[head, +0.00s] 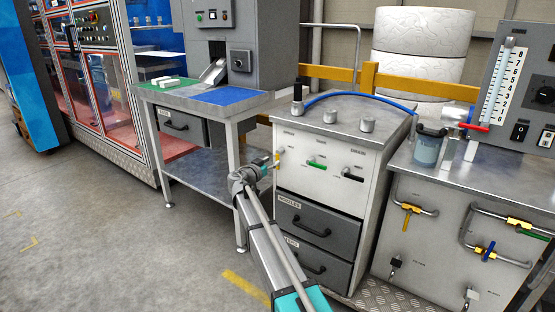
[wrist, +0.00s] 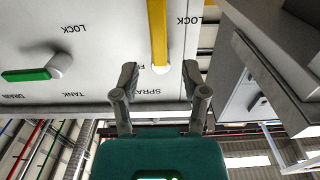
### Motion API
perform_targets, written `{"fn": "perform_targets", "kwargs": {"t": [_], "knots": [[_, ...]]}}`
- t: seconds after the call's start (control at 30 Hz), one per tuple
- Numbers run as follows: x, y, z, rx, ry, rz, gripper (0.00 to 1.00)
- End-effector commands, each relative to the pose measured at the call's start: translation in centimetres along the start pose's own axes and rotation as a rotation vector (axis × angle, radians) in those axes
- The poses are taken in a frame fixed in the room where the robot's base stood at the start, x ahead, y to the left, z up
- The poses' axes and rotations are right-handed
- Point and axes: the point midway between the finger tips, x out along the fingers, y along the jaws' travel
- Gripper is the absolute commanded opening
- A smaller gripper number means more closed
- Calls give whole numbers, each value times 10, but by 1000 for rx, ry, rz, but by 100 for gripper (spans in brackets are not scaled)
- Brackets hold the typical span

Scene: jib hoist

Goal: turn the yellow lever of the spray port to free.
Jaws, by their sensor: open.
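The spray port's yellow lever (wrist: 157,35) is a straight bar on the white cabinet front. In the wrist view it runs from its pivot near the middle up past the top edge. The word LOCK (wrist: 190,20) stands right of it. A partly hidden label beginning with F is left of its pivot end, above the partly covered SPRAY label (wrist: 142,92). My gripper (wrist: 160,82) is open, with one finger either side of the lever's pivot end. I cannot tell whether a finger touches it. In the head view my gripper (head: 272,161) is beside the lever (head: 279,158).
A green lever (wrist: 28,74), labelled TANK, is left of the yellow one in the wrist view. A black lever (head: 352,175) is farther right in the head view. Drawers (head: 305,222) lie below. A steel table (head: 200,97) stands close on the left.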

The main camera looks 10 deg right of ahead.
Motion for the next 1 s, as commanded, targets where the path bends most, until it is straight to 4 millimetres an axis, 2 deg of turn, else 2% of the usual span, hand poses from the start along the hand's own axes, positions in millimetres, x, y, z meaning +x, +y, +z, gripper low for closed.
{"fn": "perform_targets", "kwargs": {"t": [0.1,0.3,0.77,0.87,1.0], "knots": [[19,-1,0,0,0,2,57],[38,0,0,0,0,1,57],[45,0,0,0,0,0,57],[45,0,0,0,0,0,42],[45,0,0,0,0,0,16]]}}
